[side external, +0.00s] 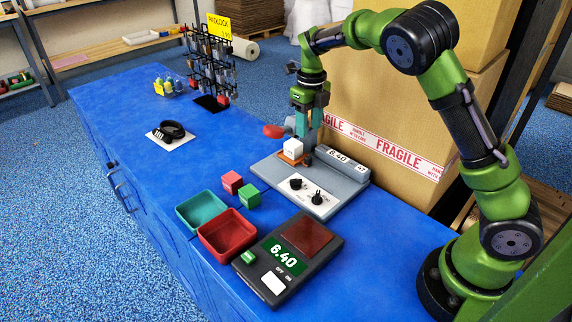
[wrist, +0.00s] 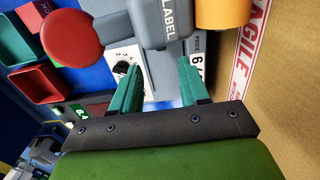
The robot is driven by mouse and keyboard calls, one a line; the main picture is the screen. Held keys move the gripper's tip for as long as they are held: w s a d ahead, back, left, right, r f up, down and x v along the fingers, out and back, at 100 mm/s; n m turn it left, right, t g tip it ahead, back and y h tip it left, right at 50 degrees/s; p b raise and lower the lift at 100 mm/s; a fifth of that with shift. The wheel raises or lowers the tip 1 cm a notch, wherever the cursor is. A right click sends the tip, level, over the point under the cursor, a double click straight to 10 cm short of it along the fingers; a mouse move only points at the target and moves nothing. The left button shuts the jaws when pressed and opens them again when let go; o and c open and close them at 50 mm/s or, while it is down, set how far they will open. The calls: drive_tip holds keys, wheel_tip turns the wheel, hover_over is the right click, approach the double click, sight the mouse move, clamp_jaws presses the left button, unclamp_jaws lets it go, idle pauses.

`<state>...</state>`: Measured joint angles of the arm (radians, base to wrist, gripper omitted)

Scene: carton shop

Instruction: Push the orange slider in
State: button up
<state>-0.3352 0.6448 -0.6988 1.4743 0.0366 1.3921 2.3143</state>
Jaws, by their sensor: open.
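The orange slider (side external: 291,158) lies low at the left end of a grey label machine (side external: 266,169) in the side view. A grey part marked LABEL (wrist: 162,22) is just ahead of the fingertips there. A red round knob (side external: 273,131) sits left of my gripper.
Large cartons (side external: 390,110) stand close behind the machine. A scale (side external: 272,283) reading 6.40, teal (side external: 181,215) and red (side external: 205,240) bins and red and green cubes (side external: 249,192) are in front. A padlock rack (side external: 217,65) stands at the far end. The left bench is largely clear.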

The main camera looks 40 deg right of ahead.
wheel_tip(320, 180, up, 7)
idle(0.3)
drive_tip(key=s+a+r+n+t, duration=0.1)
drive_tip(key=s+a+n+t, duration=0.1)
drive_tip(key=s+n, duration=0.6)
drive_tip(key=s+a+r+n+t+y, duration=0.1)
drive_tip(key=s+a+n, duration=0.3)
drive_tip(key=n, duration=0.9)
drive_tip(key=s+a+r+n+t+y, duration=0.1)
drive_tip(key=s+a+r+n+t, duration=0.2)
drive_tip(key=s+n, duration=0.8)
drive_tip(key=shift+s+a+t, duration=0.3)
drive_tip(key=shift+s+t, duration=0.05)
drive_tip(key=shift+t, duration=0.25)
